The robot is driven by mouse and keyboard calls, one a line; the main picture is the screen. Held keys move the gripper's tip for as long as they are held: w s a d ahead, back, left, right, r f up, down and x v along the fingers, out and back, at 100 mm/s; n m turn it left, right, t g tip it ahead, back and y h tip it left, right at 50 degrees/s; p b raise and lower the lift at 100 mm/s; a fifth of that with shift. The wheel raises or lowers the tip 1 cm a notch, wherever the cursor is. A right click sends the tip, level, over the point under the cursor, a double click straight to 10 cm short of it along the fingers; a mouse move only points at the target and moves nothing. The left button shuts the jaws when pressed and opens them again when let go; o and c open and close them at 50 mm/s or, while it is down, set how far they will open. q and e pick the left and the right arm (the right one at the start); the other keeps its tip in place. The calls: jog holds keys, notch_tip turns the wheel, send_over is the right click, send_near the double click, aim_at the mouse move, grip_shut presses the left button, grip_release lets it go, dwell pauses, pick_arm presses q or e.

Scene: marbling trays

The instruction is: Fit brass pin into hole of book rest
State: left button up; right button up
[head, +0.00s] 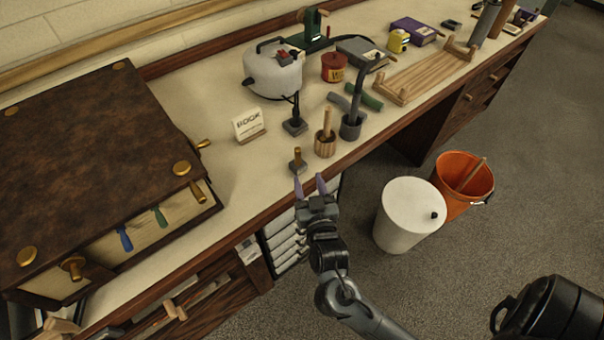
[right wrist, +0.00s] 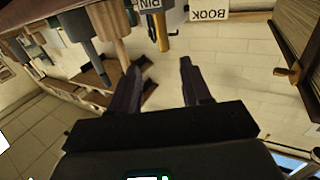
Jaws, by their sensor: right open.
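A short brass pin (head: 297,155) stands upright in a small grey base (head: 297,167) near the counter's front edge. In the right wrist view, which is upside down, the pin (right wrist: 163,32) hangs from the top beside a label reading PIN. My right gripper (head: 310,183) is open and empty, its fingers pointing toward the pin and apart from it. The gripper also shows in the right wrist view (right wrist: 158,75). A card reading BOOK (head: 249,122) stands behind, left of the pin. My left gripper is not in view.
A big brown book-like block (head: 90,135) with brass fittings fills the left. A slatted wooden rack (head: 430,75) lies farther right. Bins stand below on the floor.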

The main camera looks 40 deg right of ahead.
aim_at(299, 160)
jog(key=w+d+b, duration=0.1)
jog(key=w, duration=0.1)
jog(key=w+f+b, duration=0.1)
jog(key=w+d+f+b, duration=0.1)
jog(key=w, duration=0.1)
jog(key=shift+w+d+f, duration=0.15)
jog(key=shift+w+d, duration=0.15)
jog(key=shift+d, duration=0.05)
jog(key=shift+w+d+f+b, duration=0.2)
jog(key=shift+w+b, duration=0.15)
jog(key=shift+b, duration=0.25)
jog(key=b+x, duration=0.1)
jog(key=x, duration=0.3)
jog(key=shift+w+r+b, duration=0.2)
jog(key=shift+b, duration=0.2)
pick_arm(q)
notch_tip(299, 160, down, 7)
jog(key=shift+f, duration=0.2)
pick_arm(e)
jog(key=shift+s, duration=0.1)
jog(key=shift+c, duration=0.3)
grip_shut()
